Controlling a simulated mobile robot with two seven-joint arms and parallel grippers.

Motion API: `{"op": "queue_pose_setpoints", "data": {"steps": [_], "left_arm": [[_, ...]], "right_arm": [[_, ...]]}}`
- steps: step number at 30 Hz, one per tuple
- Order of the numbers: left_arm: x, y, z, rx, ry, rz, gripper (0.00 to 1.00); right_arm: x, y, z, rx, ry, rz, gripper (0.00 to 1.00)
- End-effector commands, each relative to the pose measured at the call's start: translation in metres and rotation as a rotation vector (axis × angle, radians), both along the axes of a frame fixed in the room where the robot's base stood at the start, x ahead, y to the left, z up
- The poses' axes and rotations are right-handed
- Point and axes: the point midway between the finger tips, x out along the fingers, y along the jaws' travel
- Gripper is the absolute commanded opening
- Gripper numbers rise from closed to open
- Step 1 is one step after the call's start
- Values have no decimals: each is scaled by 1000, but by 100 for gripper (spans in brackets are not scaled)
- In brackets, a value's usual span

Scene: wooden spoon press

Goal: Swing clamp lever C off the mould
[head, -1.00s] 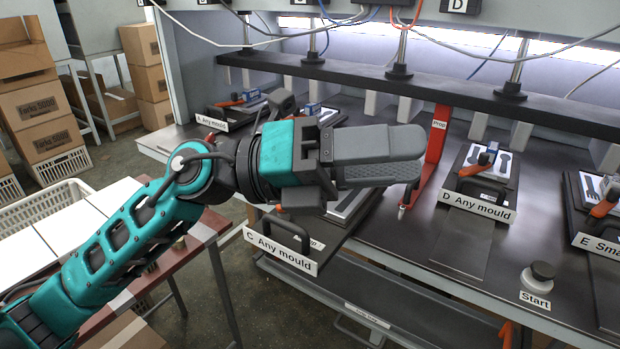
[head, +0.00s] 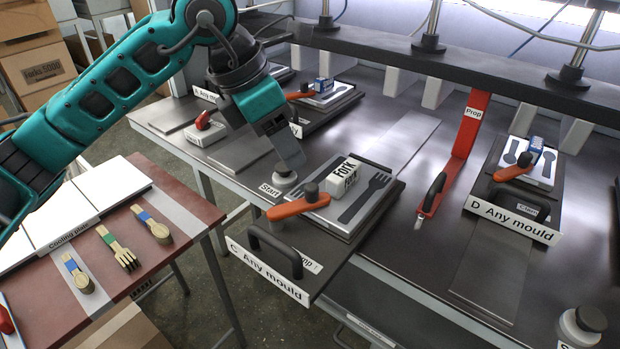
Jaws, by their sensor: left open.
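Clamp lever C (head: 300,207) is an orange lever with a dark pivot knob. It lies across the near left corner of mould C (head: 352,222), a grey plate with dark fork shapes and a white block marked Fork (head: 344,178). The mould sits on a pulled-out drawer with a black handle and a label reading C Any mould (head: 268,270). My left gripper (head: 290,158) is open, points down and is up and left of lever C, apart from it in the picture. Its fingers overlap and their gap is hard to see. My right gripper is not in view.
A Start button (head: 284,174) stands beside the lever. A red prop bar (head: 457,150) rises right of the mould. Mould D (head: 525,165) with its own orange lever is farther right. A cooling table (head: 188,200) with wooden spoons and a fork is left.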

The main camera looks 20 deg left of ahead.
Motion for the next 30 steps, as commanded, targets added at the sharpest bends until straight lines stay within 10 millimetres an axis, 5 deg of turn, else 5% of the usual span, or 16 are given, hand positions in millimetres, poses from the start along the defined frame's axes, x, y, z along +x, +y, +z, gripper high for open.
{"op": "queue_pose_setpoints", "data": {"steps": [13,27,30], "left_arm": [[21,-25,-79,-2,3,-2,52],[25,-29,-92,-3,0,-3,52],[25,-29,-92,-3,0,-3,43]], "right_arm": [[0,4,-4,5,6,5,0],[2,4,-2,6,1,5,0],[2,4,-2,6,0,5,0]]}}
